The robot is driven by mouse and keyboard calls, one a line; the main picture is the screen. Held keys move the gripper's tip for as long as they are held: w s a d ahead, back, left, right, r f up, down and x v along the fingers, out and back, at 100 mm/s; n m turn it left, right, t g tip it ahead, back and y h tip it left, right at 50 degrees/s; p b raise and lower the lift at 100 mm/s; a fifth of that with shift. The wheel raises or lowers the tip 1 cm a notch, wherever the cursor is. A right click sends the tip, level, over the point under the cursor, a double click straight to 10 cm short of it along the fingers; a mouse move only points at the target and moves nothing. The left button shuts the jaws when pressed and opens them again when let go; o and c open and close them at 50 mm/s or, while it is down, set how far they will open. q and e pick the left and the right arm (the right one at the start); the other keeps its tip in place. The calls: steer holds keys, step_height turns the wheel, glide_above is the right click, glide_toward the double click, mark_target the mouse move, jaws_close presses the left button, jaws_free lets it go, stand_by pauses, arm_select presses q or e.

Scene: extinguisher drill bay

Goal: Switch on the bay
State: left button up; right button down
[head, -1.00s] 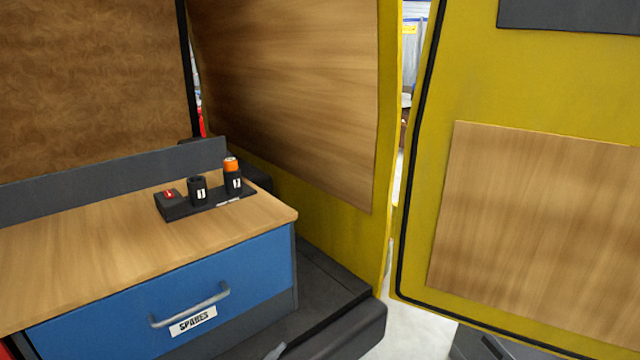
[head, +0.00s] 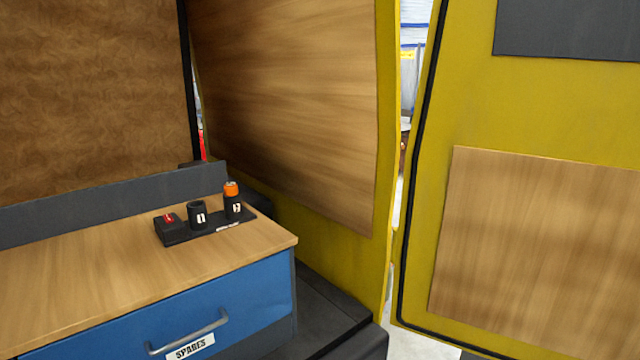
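A small black panel (head: 204,230) sits on the wooden top of the blue unit, near its back right corner. On its left is a black block with a red switch (head: 168,217) on top. Beside it stands a black cup (head: 197,215) with a white label and nothing seen in it. To the right, a second black labelled cup (head: 233,206) holds an orange-topped cylinder (head: 231,188) upright. Neither of my grippers is in view.
The wooden worktop (head: 90,280) is otherwise clear. Below it is a blue drawer (head: 230,300) marked SPARES with a grey handle (head: 190,335), apparently shut. A yellow door (head: 530,90) with a wood panel stands at the right, beside a narrow gap.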

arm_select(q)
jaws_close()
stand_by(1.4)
